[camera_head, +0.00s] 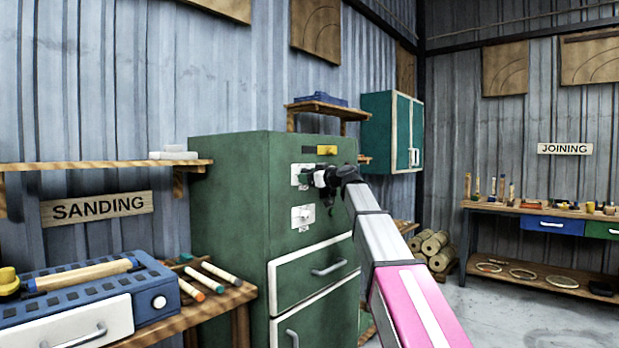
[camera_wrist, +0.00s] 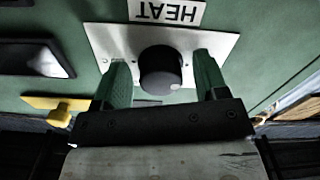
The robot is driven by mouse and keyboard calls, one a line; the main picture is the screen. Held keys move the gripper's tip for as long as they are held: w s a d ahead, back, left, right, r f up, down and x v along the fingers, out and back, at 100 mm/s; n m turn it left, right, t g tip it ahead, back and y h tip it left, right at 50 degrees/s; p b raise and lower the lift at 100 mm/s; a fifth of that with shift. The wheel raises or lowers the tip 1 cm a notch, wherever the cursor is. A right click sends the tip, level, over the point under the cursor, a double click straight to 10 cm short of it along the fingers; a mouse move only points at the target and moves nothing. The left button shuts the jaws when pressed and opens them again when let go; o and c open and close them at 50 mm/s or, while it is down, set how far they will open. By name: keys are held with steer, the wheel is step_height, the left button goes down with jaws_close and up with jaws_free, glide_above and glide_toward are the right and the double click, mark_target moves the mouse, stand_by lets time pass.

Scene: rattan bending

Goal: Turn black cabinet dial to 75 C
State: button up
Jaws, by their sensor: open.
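The black dial (camera_wrist: 160,72) sits on a white plate (camera_wrist: 110,42) with a HEAT label (camera_wrist: 166,12), which appears upside down in the wrist view. The plate is on the front of the green cabinet (camera_head: 230,200). My gripper (camera_wrist: 160,85) is open, with one green finger on each side of the dial; I cannot tell whether either touches it. In the head view my gripper (camera_head: 322,178) is at the upper plate (camera_head: 299,172) and hides the dial. The dial's setting and any temperature marks are not readable.
A yellow handle (camera_head: 327,150) is above the upper plate. A lower white plate with a knob (camera_head: 303,216) is beneath it. Drawers with metal handles (camera_head: 330,268) are below. A wooden bench with tools (camera_head: 228,297) stands left of the cabinet.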

steer(key=c, duration=0.9)
steer(key=shift+c, duration=0.2)
